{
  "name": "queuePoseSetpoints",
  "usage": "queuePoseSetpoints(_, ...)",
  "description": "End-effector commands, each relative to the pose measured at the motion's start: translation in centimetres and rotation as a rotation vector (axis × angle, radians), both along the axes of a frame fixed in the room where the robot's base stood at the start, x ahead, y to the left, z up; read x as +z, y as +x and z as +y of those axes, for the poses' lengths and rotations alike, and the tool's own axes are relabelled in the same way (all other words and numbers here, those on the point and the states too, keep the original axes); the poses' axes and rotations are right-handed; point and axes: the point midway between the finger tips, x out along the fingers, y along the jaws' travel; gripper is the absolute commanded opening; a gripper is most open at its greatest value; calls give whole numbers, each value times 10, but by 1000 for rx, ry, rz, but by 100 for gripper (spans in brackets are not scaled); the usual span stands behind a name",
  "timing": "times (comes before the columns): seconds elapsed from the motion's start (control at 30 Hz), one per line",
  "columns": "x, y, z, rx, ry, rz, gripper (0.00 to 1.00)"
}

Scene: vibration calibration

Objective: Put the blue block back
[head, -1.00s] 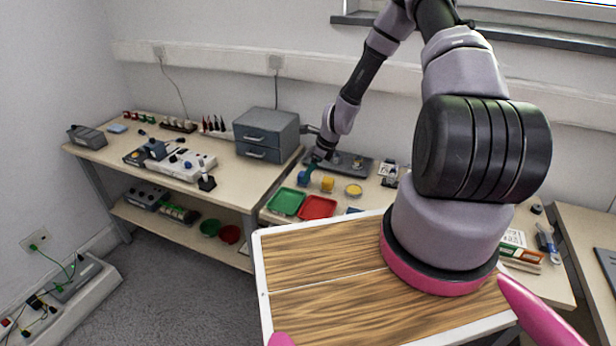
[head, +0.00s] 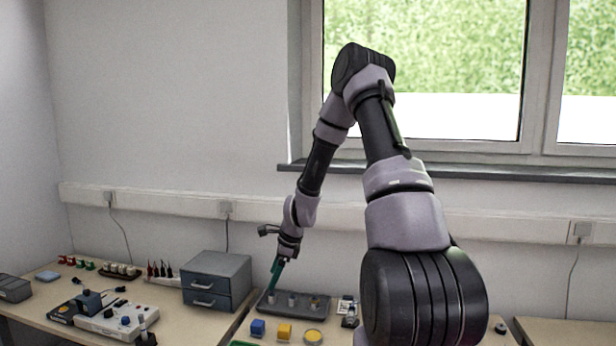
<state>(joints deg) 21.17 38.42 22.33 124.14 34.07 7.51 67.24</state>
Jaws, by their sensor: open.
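The blue block (head: 258,328) sits on the bench near the bottom of the head view, to the left of a yellow block (head: 284,331). My gripper (head: 273,287), with dark green fingers, is above and behind the blue block in the picture, in front of the left end of a dark grey tray (head: 318,312). It looks empty and open, though the gap between its fingers is hard to make out. The blue block is apart from it.
A round yellow piece (head: 313,337) lies right of the yellow block. Metal cylinders stand in the grey tray. A grey drawer unit (head: 217,280) stands to the left. The window sill is behind my arm.

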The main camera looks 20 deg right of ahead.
Motion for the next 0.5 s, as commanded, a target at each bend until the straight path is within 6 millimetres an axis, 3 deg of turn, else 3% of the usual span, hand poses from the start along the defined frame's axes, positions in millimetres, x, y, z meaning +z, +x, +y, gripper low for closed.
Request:
queuePoseSetpoints(0.03,27,0,0,66,-33,-41,81)
queuePoseSetpoints(0.1,57,-5,-1,161,-76,-85,81)
queuePoseSetpoints(0.27,125,-22,0,369,-177,-179,81)
queuePoseSetpoints(0.5,217,-66,4,657,-331,-306,81)
